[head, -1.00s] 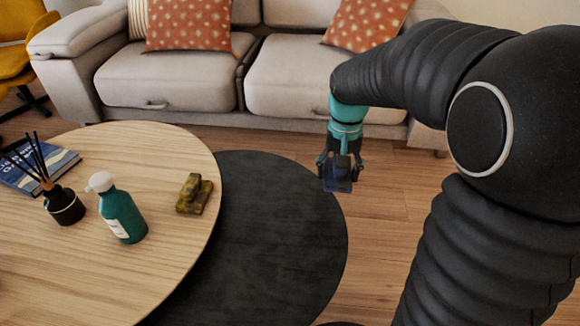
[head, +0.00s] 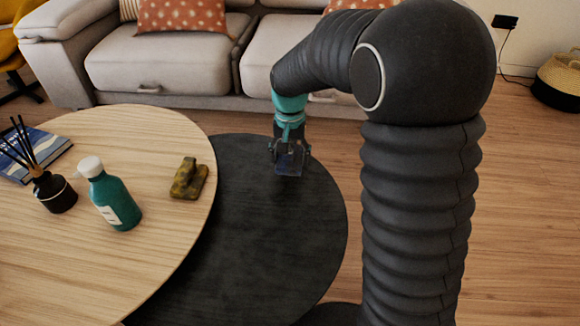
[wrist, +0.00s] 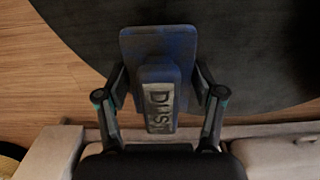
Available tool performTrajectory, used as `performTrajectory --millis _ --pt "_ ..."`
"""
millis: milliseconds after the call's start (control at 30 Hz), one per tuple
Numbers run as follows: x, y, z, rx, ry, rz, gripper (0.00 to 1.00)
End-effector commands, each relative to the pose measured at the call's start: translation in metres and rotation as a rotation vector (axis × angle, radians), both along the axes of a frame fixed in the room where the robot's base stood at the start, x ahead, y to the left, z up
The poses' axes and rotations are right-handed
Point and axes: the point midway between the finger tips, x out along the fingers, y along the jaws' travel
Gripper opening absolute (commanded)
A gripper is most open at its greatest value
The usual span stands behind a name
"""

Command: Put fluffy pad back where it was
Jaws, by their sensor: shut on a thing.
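My gripper (head: 290,152) is shut on a dark blue pad (head: 288,165), which hangs below the fingers. In the wrist view the pad (wrist: 158,45) has a flat, wider base and a raised grip lettered "DUST", with a finger on each side of the grip. Its fluffiness cannot be made out. In the head view the pad appears over the black round surface (head: 270,240); its height above it cannot be told. A mottled olive-yellow piece of similar shape (head: 188,180) lies on the wooden round table (head: 150,270), left of my gripper.
On the wooden table stand a green bottle with a white cap (head: 115,200) and a dark reed diffuser (head: 55,192); a blue book (head: 35,155) lies behind. A grey sofa (head: 160,62) lines the back. A basket (head: 560,80) stands far right. Wooden floor is clear at right.

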Motion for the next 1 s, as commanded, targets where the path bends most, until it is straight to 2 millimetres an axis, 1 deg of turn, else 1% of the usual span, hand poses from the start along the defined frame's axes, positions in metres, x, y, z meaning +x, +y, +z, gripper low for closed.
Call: performTrajectory --millis 200,267,667,700,767,800,1000 --pt "-0.001 0.000 -0.030 -0.001 0.004 0.000 0.24" --pt "-0.001 -0.001 -0.036 0.000 0.003 0.000 0.24" --pt "0.000 -0.001 -0.041 0.000 0.001 0.000 0.24" --pt "0.000 0.000 -0.041 0.000 0.001 0.000 0.73" --pt "0.000 -0.001 -0.040 0.000 0.001 0.000 0.88" --pt "0.000 -0.001 -0.040 0.000 0.001 0.000 0.93" --pt "0.000 0.000 -0.040 0.000 0.001 0.000 0.93"
